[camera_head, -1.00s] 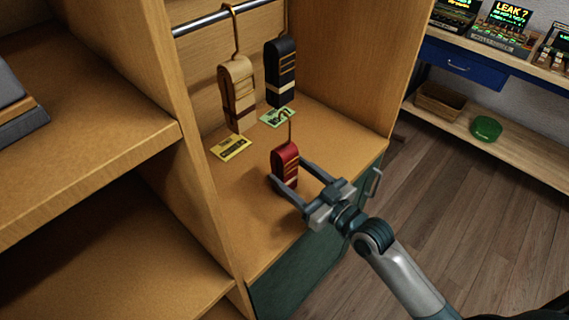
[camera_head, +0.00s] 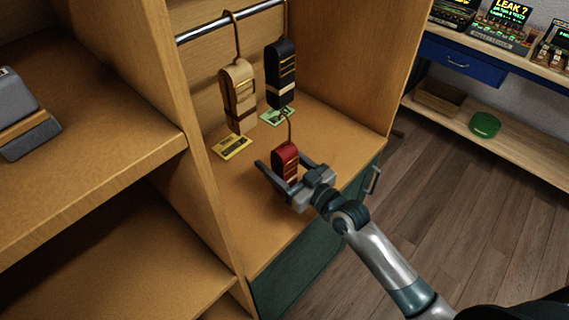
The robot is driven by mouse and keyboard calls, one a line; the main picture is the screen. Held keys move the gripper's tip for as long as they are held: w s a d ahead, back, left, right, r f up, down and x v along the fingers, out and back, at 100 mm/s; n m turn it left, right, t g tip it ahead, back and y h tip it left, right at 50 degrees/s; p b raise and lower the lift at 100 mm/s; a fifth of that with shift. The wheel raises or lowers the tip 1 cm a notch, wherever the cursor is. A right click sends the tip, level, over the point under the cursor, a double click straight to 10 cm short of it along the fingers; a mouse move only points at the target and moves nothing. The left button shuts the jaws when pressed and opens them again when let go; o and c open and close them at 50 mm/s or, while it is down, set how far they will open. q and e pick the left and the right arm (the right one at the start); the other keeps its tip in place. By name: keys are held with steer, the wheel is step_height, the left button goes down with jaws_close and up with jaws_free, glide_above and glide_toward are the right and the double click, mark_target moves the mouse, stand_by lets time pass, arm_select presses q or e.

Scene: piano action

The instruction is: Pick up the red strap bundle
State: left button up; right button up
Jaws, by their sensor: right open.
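The red strap bundle (camera_head: 285,160) stands upright on the wooden cabinet shelf, with gold bands and a thin hook rising from its top. My right gripper (camera_head: 281,163) reaches in from the lower right. It is open, with one finger to the left of the bundle and the other to its right. The gripper hides the bundle's lower part, and I cannot tell whether a finger touches it. My left gripper is not in view.
A tan strap bundle (camera_head: 238,97) and a black strap bundle (camera_head: 280,75) hang from a metal rod (camera_head: 225,24) behind. A yellow card (camera_head: 232,147) and a green card (camera_head: 277,116) lie below them. Wooden side walls flank the compartment.

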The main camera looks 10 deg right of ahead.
steer(key=shift+w+a, duration=0.35)
steer(key=shift+w, duration=0.2)
steer(key=c, duration=1.2)
steer(key=shift+c, duration=0.4)
steer(key=shift+r, duration=0.1)
